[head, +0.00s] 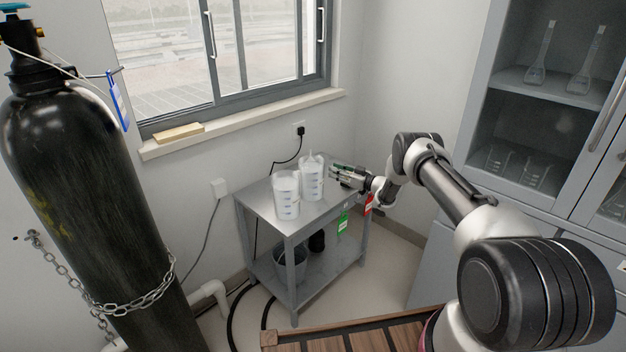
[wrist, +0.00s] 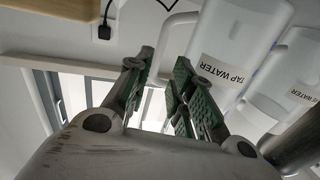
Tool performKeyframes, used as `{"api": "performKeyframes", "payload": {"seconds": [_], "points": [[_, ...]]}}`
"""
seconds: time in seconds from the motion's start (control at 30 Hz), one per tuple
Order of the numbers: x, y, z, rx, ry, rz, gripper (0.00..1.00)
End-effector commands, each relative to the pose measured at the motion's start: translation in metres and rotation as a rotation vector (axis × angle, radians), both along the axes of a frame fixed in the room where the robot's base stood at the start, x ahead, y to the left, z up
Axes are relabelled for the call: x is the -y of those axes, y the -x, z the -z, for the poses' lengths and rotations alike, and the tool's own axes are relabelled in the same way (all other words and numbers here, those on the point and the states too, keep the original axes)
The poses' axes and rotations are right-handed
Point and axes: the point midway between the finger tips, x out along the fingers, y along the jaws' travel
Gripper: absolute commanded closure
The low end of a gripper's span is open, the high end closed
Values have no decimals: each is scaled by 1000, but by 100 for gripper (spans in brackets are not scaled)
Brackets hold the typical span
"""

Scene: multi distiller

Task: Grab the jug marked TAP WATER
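Two white translucent jugs stand upright on the grey metal cart, a back one (head: 312,180) and a front one (head: 287,198). Their labels are too small to read in the head view. In the wrist view the nearer jug (wrist: 232,38) is labelled TAP WATER; the jug behind it (wrist: 285,78) has a label of which WATER is readable. My gripper (head: 336,174) is just right of the back jug. In the wrist view its green-padded fingers (wrist: 160,72) are apart. The nearer jug's white handle (wrist: 168,24) shows between them; I cannot tell if they touch it.
The jugs share the cart top (head: 262,200); its lower shelf holds a bucket (head: 290,264) and a dark item. A chained black gas cylinder (head: 85,190) stands at left. A glass-fronted cabinet (head: 540,110) stands at right. The window sill (head: 245,120) runs above the cart.

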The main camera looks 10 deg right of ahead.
Motion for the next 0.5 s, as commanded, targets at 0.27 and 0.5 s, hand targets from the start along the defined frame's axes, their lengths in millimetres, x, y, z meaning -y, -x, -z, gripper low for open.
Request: {"api": "performKeyframes", "payload": {"seconds": [0.27,0.5], "points": [[-29,-28,-1,1,1,-1,77],[-45,-44,-1,-1,1,2,77]]}}
